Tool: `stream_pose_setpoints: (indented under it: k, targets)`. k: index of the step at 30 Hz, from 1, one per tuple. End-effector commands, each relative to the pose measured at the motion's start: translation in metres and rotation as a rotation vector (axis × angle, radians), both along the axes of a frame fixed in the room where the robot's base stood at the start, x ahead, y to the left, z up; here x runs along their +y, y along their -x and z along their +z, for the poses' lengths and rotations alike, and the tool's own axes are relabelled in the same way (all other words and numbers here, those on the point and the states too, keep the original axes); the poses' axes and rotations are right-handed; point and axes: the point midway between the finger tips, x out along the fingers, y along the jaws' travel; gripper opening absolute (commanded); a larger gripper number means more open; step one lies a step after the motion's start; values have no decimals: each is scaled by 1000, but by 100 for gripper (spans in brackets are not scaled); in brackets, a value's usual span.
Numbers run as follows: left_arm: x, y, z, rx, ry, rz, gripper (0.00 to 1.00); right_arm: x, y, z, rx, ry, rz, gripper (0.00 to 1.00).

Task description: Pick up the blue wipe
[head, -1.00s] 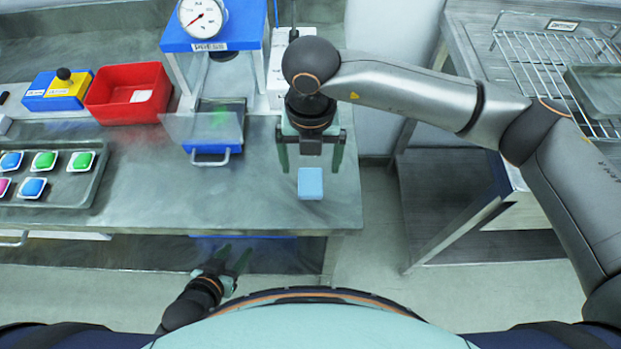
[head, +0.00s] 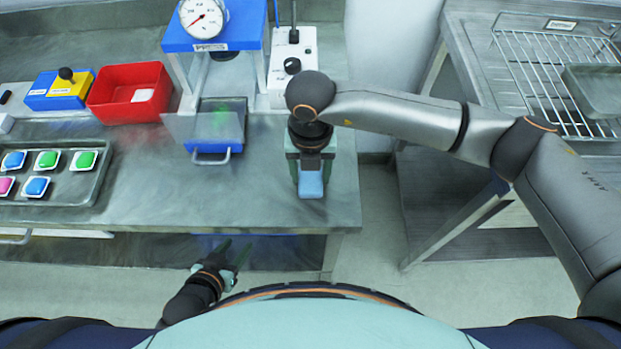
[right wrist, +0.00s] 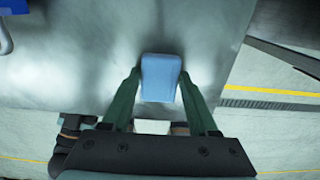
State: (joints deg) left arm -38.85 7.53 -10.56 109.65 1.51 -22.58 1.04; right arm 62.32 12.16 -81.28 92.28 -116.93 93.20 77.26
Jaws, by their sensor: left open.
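The blue wipe (head: 311,184) is a small light-blue block lying on the metal table near its front right corner. It also shows in the right wrist view (right wrist: 160,78), between the fingers. My right gripper (right wrist: 160,73) points down over the wipe, with one green finger on each side of it and the jaws apart. I cannot tell whether the fingers touch its sides. In the head view the wrist hides the wipe's far part. My left gripper (head: 236,252) is open and empty, low in front of the table's front edge.
A press with a gauge (head: 203,18) and a clear-shielded blue tray (head: 210,150) stand left of the wipe. A white box with a knob (head: 294,45) is behind my right wrist. A red bin (head: 128,95) and a tray of coloured pads (head: 75,197) are further left. A wire rack (head: 545,75) is at right.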

Motion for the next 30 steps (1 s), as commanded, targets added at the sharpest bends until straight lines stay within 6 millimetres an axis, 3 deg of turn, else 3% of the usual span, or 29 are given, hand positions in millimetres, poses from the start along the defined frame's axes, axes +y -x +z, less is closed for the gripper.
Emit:
stream_pose_setpoints:
  k: [2, 13, 23, 30]
  targets:
    - [0, 0, 0, 0, 0, 0, 50, 0, 0, 0, 0, 0, 0, 48]
    - [0, 0, 0, -1, 0, 0, 50, 0, 0, 0, 0, 0, 0, 7]
    - [0, 0, 0, -1, 0, 0, 50, 0, 0, 4, -1, -1, 0, 7]
    - [0, 0, -2, -1, 0, 0, 50, 0, -1, 33, -4, -2, 2, 7]
